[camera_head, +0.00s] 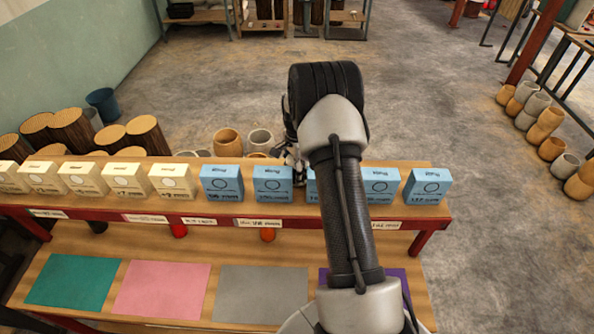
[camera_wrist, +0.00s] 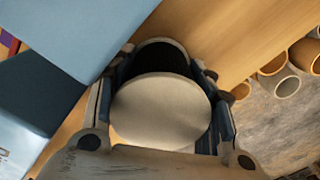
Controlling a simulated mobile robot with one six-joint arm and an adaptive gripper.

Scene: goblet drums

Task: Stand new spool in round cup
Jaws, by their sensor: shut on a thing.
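In the wrist view my gripper (camera_wrist: 165,75) is shut on a pale, round-faced thing (camera_wrist: 160,112), which I take to be the spool. Its flat cream disc faces the camera. A dark round shape (camera_wrist: 162,54) shows just beyond the disc. I cannot tell whether it is the spool's other part or the opening of a cup. In the head view my gripper (camera_head: 290,155) is at the back edge of the upper shelf, mostly behind my arm, and the held thing is hidden. I cannot single out the round cup in the head view.
The upper shelf (camera_head: 330,218) bears a row of cream boxes (camera_head: 127,180) and blue boxes (camera_head: 222,183). Below it lie teal (camera_head: 73,281), pink (camera_head: 162,290) and grey (camera_head: 262,294) mats. Small red (camera_head: 179,231) and orange (camera_head: 268,235) things show under the shelf. Drum shells (camera_head: 228,142) stand behind.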

